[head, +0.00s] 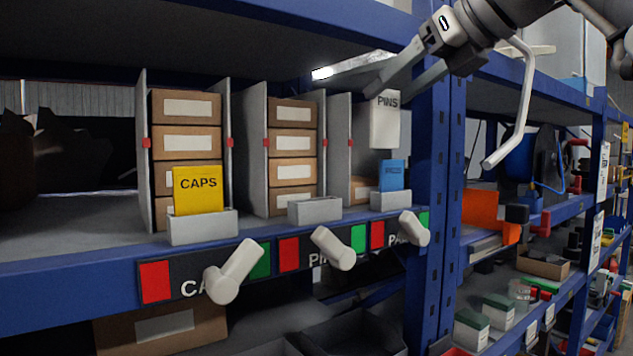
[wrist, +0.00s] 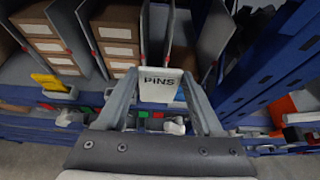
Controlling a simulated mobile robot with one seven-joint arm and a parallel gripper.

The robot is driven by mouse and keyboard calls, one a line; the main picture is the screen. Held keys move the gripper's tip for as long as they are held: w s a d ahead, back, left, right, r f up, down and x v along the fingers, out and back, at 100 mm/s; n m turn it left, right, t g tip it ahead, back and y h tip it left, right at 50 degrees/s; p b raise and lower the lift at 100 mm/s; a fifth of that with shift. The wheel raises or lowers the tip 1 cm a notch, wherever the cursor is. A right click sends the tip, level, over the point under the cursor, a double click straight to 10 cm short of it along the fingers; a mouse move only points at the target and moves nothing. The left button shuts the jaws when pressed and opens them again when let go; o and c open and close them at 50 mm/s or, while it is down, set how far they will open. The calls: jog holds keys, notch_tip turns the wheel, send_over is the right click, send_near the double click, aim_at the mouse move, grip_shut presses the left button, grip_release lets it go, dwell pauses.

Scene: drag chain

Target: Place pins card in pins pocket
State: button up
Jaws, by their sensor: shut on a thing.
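The white pins card (head: 385,122) is held upright in the air in front of the right-hand bay. It also shows in the wrist view (wrist: 160,86), its lettering facing up the picture. My gripper (head: 376,88) is shut on the card's upper part. The pins pocket (head: 315,209), a small grey open-topped box on the shelf edge, is empty and lies lower left of the card. Its label below is partly hidden by a white lever (head: 333,248). A blue card (head: 393,175) stands in the right pocket (head: 390,201), below the held card.
A yellow caps card (head: 198,190) stands in the left pocket (head: 203,228). Grey dividers (head: 259,150) separate stacks of brown boxes (head: 292,142). A blue rack post (head: 432,160) stands just right of the held card. White levers stick out along the shelf front.

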jog(key=shift+s+a+f+b, duration=0.2)
jog(key=shift+a+f+b, duration=0.45)
jog(key=shift+a+f, duration=1.9)
jog(key=shift+s+a+f+b, duration=0.2)
jog(key=shift+a+f+b, duration=0.45)
jog(key=shift+a+f, duration=1.85)
jog(key=shift+f, duration=0.1)
jog(key=o, duration=1.3)
